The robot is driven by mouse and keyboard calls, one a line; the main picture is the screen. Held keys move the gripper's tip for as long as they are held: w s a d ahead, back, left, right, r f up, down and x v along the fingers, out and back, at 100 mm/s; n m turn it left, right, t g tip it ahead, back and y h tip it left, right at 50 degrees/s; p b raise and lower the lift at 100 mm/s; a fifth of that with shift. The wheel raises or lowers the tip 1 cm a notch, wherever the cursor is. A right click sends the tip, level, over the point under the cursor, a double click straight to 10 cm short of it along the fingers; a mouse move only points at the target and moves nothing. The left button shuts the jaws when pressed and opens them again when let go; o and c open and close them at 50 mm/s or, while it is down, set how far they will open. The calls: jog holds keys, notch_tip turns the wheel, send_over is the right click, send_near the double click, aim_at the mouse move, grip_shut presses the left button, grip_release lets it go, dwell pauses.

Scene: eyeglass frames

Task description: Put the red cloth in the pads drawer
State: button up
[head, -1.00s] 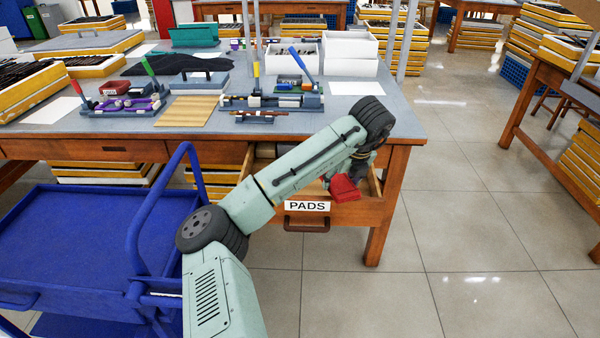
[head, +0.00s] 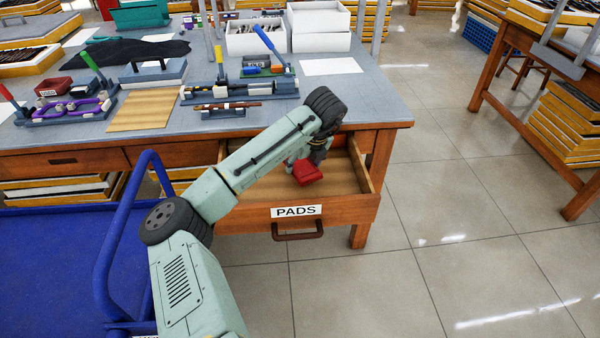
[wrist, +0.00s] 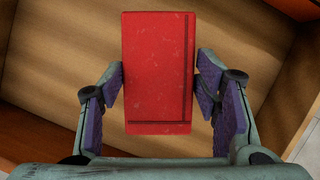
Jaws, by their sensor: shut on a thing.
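The red cloth (head: 308,172) is a folded flat rectangle with dark stitch lines along its edges. It also fills the middle of the wrist view (wrist: 158,75). My gripper (head: 306,162) is shut on it, with purple finger pads at its left and right sides in the wrist view (wrist: 160,88). The open pads drawer (head: 345,212) bears a white PADS label and has a bare wooden floor around the cloth. The cloth is over the drawer's inside; I cannot tell whether it touches the floor.
The workbench (head: 370,100) holds fixtures, white boxes (head: 320,18) and a wooden board (head: 143,110) above the drawer. A blue cart (head: 50,265) stands at the left.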

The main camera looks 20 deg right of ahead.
aim_at(303, 173)
jog(key=shift+f, duration=2.2)
jog(key=shift+f, duration=0.2)
jog(key=o, duration=1)
jog(key=shift+o, duration=0.2)
jog(key=v, duration=1.2)
jog(key=shift+r+b, duration=0.2)
jog(key=shift+b, duration=0.15)
